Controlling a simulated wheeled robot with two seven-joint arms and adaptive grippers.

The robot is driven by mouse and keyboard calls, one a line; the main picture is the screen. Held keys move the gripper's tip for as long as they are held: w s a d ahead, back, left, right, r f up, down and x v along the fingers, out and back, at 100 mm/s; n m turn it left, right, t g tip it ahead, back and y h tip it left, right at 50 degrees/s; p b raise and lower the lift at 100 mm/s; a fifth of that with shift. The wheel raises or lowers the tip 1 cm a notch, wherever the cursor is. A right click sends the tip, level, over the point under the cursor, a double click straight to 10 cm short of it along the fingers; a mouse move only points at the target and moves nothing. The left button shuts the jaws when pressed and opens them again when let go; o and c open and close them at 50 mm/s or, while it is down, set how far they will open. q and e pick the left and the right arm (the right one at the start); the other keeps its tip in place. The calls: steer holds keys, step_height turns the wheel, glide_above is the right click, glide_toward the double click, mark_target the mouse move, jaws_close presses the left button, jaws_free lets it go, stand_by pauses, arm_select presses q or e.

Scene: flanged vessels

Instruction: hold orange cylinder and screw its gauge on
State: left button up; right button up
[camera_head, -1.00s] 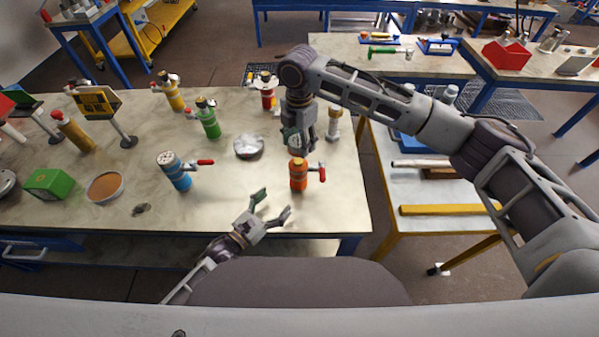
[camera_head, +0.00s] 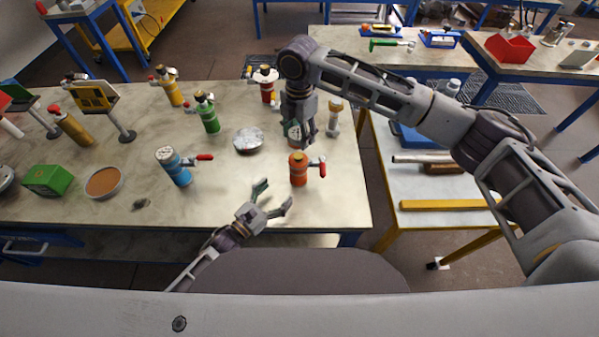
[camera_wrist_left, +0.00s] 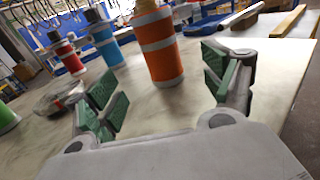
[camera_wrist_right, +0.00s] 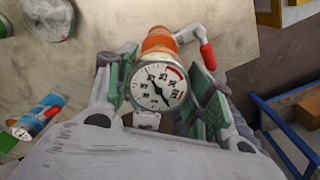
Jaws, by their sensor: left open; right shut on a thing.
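The orange cylinder (camera_head: 298,169) stands upright near the table's front right edge, its red-handled valve (camera_head: 322,169) pointing right. My left gripper (camera_head: 275,195) is open and empty, low at its front left. In the left wrist view the cylinder (camera_wrist_left: 160,48) shows between and beyond the open fingers, apart from them. My right gripper (camera_head: 301,139) is shut on the round white-faced gauge (camera_wrist_right: 157,87), just above and behind the cylinder in the head view. In the right wrist view the gauge covers much of the cylinder (camera_wrist_right: 159,40); whether they touch cannot be told.
A blue cylinder (camera_head: 174,168) with a red handle stands to the left. The table between the blue and orange cylinders is clear.

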mark_target(292, 177)
arm_select(q)
steer(key=shift+x, duration=5.6)
steer(key=c, duration=1.5)
arm_select(e)
steer(key=shift+f, duration=2.5)
steer(key=shift+f, duration=0.1)
steer(key=shift+f, duration=0.8)
steer(key=shift+f, duration=0.55)
